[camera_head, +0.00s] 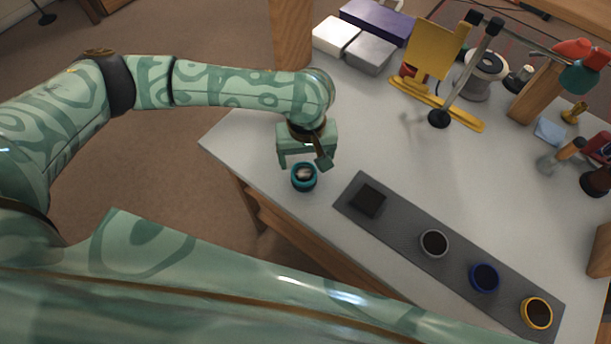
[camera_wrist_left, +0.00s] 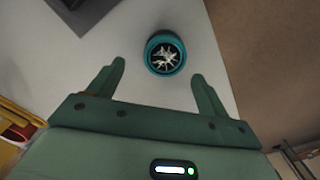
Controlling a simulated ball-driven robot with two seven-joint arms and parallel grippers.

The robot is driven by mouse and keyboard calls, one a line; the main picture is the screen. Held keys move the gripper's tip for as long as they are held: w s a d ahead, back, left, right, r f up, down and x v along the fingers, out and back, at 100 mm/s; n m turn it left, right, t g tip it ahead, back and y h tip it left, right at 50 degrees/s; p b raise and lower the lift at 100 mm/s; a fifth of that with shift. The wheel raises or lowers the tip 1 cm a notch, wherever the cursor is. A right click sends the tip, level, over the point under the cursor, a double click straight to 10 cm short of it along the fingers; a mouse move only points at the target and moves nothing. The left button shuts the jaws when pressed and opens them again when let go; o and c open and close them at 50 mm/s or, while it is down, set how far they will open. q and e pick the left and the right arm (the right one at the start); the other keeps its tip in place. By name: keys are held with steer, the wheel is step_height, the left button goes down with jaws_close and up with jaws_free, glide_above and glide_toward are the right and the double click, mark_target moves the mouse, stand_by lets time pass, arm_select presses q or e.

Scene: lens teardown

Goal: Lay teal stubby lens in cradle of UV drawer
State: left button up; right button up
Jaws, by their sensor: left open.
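The teal stubby lens (camera_head: 304,177) stands upright on the pale table, near its left edge. In the left wrist view the same lens (camera_wrist_left: 165,53) shows a teal ring around a glass face with pale crack-like streaks. My left gripper (camera_head: 305,164) is open and empty just above and behind the lens. In the left wrist view its two fingers (camera_wrist_left: 158,85) point toward the lens, which lies beyond the fingertips and between their lines. The UV drawer and its cradle cannot be made out. My right gripper is not in view.
A dark grey strip mat (camera_head: 399,222) carries an empty dark square (camera_head: 367,199) and grey (camera_head: 434,243), blue (camera_head: 485,278) and yellow (camera_head: 537,313) ringed lenses. Boxes (camera_head: 368,53) and a yellow stand (camera_head: 437,52) occupy the back. The table between mat and stand is clear.

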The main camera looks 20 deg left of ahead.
mark_target(304, 172)
arm_select(q)
steer(key=shift+s+f, duration=0.15)
steer(key=shift+f, duration=0.4)
steer(key=f+b, duration=0.2)
steer(key=f, duration=0.1)
steer(key=f+b, duration=0.2)
steer(key=shift+s+a, duration=0.15)
steer(key=shift+s, duration=0.15)
steer(key=shift+r, duration=0.15)
steer(key=c, duration=1.2)
steer(key=shift+r, duration=0.1)
steer(key=shift+c, duration=0.2)
